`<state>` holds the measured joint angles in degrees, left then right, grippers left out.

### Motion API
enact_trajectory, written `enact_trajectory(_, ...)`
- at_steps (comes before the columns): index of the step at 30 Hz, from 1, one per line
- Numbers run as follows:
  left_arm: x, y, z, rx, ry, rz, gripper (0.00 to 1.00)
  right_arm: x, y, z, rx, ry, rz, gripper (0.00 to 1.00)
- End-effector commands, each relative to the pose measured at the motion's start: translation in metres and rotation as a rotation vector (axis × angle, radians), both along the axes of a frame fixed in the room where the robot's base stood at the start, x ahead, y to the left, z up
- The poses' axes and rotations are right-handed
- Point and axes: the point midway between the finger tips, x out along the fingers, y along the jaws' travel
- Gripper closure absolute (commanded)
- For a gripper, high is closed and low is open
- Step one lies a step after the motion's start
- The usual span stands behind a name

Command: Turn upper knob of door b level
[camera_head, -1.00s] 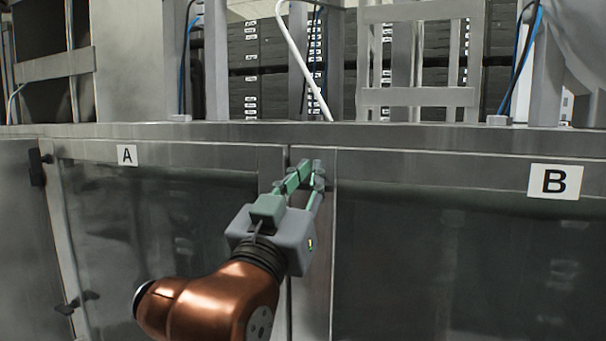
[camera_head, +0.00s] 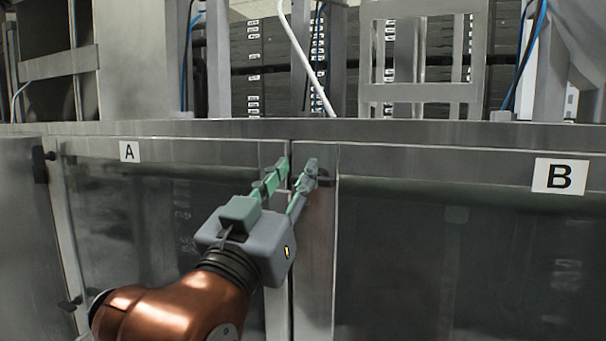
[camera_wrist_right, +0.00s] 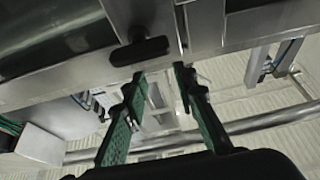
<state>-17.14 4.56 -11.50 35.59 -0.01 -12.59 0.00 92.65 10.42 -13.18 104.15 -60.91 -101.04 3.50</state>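Door B (camera_head: 470,265) is the dark glazed, metal-framed door on the right in the head view, with a white B label (camera_head: 560,176). Its upper knob (camera_head: 325,181) is a small dark piece on the left frame strip, partly covered by my gripper. In the right wrist view the dark knob (camera_wrist_right: 138,50) has a long bar lying nearly crosswise in the picture. My right gripper (camera_head: 296,168) is open and empty, its green-padded fingers spread beside the knob. In the wrist view its fingertips (camera_wrist_right: 158,74) are just below the knob, which is not between them. My left gripper is not in view.
Door A (camera_head: 150,240) is on the left with its label (camera_head: 129,152) and dark latches at its left edge. A metal ledge (camera_head: 420,130) runs above both doors. Metal frames, hoses and a white pipe (camera_head: 303,60) stand behind it.

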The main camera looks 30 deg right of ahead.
Motion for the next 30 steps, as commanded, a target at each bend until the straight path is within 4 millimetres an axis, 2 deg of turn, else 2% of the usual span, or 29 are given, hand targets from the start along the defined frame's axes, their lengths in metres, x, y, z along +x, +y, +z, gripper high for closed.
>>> enact_trajectory(18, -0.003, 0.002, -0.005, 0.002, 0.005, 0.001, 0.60, -0.013, 0.040, 0.002, -0.003, -0.001, 0.002, 0.74)
enact_trajectory(30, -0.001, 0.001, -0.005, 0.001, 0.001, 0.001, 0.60, -0.015, 0.044, 0.002, -0.003, -0.002, 0.001, 0.74)
